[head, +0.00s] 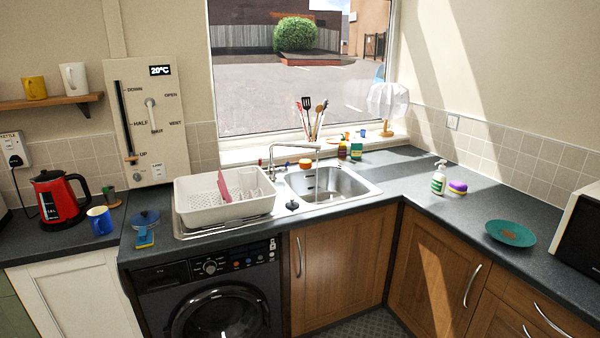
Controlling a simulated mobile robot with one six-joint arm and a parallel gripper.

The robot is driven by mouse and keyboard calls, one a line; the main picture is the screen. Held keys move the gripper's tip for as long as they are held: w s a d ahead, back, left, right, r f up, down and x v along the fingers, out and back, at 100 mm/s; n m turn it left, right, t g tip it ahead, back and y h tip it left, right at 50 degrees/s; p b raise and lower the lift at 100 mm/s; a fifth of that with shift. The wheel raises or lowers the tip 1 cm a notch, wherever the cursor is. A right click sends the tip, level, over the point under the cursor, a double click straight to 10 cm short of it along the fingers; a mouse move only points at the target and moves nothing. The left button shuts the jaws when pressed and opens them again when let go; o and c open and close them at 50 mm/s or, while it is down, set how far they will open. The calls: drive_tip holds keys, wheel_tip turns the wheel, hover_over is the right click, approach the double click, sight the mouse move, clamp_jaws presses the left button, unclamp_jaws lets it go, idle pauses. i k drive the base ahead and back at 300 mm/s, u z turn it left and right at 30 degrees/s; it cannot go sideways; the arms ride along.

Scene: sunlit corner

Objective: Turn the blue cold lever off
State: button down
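The chrome tap (270,160) stands at the back left of the sink (350,183), and its spout (300,143) reaches right over the basin. A thin pale vertical streak below the spout end looks like running water, but it is faint. The tap's levers are too small to tell apart, and I cannot make out a blue one or its position. My gripper is not in view.
A white dish rack (195,208) stands left of the sink, close to the tap. A black plug (292,205) lies at the sink's front left. Behind are an orange-topped item (305,163), bottles (342,149) and a utensil pot (313,132). The right counter has free room.

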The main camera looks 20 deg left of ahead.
sight(283, 170)
drive_tip(key=u, duration=4.75)
drive_tip(key=i, duration=0.15)
drive_tip(key=z, duration=3)
drive_tip(key=i, duration=1.25)
